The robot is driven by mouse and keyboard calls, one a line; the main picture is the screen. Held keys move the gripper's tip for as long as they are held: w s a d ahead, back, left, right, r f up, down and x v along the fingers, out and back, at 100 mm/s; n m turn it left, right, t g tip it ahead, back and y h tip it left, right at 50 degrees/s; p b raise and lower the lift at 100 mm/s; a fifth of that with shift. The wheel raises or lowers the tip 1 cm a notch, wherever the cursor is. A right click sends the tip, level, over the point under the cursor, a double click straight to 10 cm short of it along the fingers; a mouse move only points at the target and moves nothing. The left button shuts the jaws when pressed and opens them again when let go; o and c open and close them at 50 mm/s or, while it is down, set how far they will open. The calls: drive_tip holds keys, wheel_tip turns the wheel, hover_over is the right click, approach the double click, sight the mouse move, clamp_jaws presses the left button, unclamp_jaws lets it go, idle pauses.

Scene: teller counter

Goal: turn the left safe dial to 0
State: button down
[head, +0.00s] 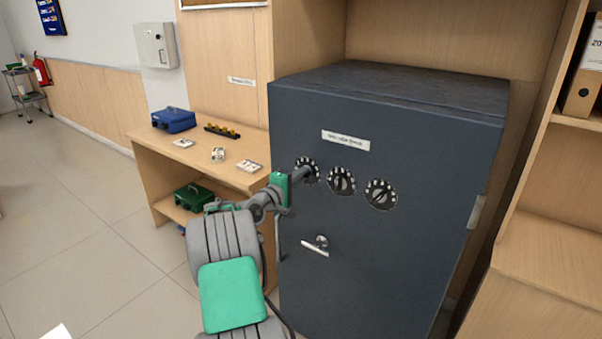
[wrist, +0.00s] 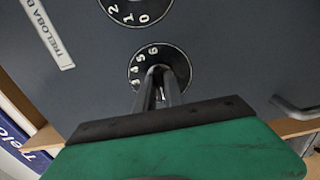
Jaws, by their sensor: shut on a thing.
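The dark grey safe (head: 375,245) has three round black dials with white marks in a row on its door. My gripper (head: 303,174) reaches the left dial (head: 314,164) from the front and covers part of it. In the wrist view my gripper (wrist: 161,80) is shut on the knob of the left dial (wrist: 137,68). A few white numerals show around its rim, but the fingers hide the rest and its setting cannot be read. The middle dial (head: 341,181) and right dial (head: 381,194) stand free; the middle dial also shows at the top of the wrist view (wrist: 138,8).
A door handle (head: 316,247) sticks out below the dials. A label (head: 346,140) is above them. A wooden desk (head: 150,140) at left holds a blue box (head: 173,120) and small items. Wooden shelving (head: 545,245) stands at right. The floor at left is clear.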

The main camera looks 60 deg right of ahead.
idle(0.4)
drive_tip(key=c, duration=1.4)
unclamp_jaws()
drive_tip(key=shift+c, duration=0.2)
drive_tip(key=w+a, duration=0.1)
drive_tip(key=a, duration=0.6)
drive_tip(key=shift+a+b, duration=0.3)
drive_tip(key=shift+a, duration=0.05)
drive_tip(key=shift+w, duration=0.1)
